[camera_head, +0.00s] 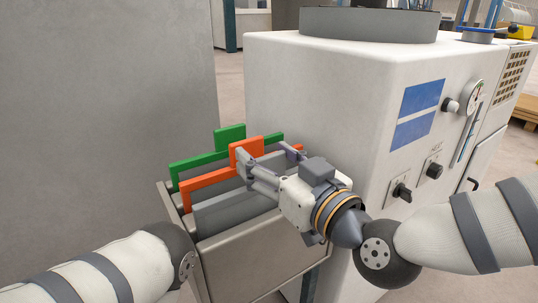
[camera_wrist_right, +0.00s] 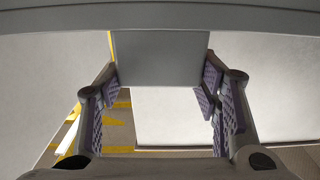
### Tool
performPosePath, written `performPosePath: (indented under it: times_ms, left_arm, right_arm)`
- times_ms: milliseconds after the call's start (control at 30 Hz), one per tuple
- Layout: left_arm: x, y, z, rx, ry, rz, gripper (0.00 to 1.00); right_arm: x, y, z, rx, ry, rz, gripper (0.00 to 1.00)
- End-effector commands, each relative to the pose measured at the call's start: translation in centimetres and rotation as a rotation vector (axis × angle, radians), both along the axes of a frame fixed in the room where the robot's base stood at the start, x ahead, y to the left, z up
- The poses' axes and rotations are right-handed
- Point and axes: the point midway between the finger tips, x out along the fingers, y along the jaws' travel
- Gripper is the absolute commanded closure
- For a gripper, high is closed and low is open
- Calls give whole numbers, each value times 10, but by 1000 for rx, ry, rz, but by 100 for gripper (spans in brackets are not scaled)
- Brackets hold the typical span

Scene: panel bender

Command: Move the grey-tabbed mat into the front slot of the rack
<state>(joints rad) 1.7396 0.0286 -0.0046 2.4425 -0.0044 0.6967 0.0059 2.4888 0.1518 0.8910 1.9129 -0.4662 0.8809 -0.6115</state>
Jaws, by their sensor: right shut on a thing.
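The grey-tabbed mat (camera_head: 225,210) stands in front of the orange one, at the front of the rack (camera_head: 255,258) in the head view. Its lower part is hidden behind the rack's front wall. My right gripper (camera_head: 266,155) is over the rack, shut on this mat's tab. In the right wrist view, the grey tab (camera_wrist_right: 160,57) lies between the two fingers of the right gripper (camera_wrist_right: 160,85), with pads at its side edges. I cannot tell whether the mat's bottom rests in the slot. My left arm shows at lower left, but its gripper is out of view.
An orange-tabbed mat (camera_head: 205,189) and, behind it, a green-tabbed mat (camera_head: 195,166) stand in the rack. A white machine (camera_head: 330,100) with a gauge and knobs stands close on the right. A large grey panel (camera_head: 110,90) rises behind on the left.

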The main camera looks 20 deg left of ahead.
Motion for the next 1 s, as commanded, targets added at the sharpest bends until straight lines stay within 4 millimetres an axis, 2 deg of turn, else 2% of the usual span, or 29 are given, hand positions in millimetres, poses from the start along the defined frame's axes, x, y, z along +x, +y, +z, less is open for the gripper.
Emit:
performPosePath:
  times_ms: [233,267,333,367,733,1000]
  left_arm:
    - [0,0,0,0,0,0,70]
    - [0,0,0,0,0,0,70]
    - [0,0,0,0,0,0,70]
    - [0,0,0,0,0,0,70]
    - [0,0,0,0,0,0,70]
    - [0,0,0,0,0,0,70]
  right_arm:
    - [0,0,0,2,-1,0,92]
    - [0,0,1,2,-1,0,39]
    - [0,0,0,1,-1,0,23]
    - [0,0,0,1,-1,0,20]
    - [-4,-6,0,-1,1,0,20]
    - [-46,-60,0,0,1,-1,20]
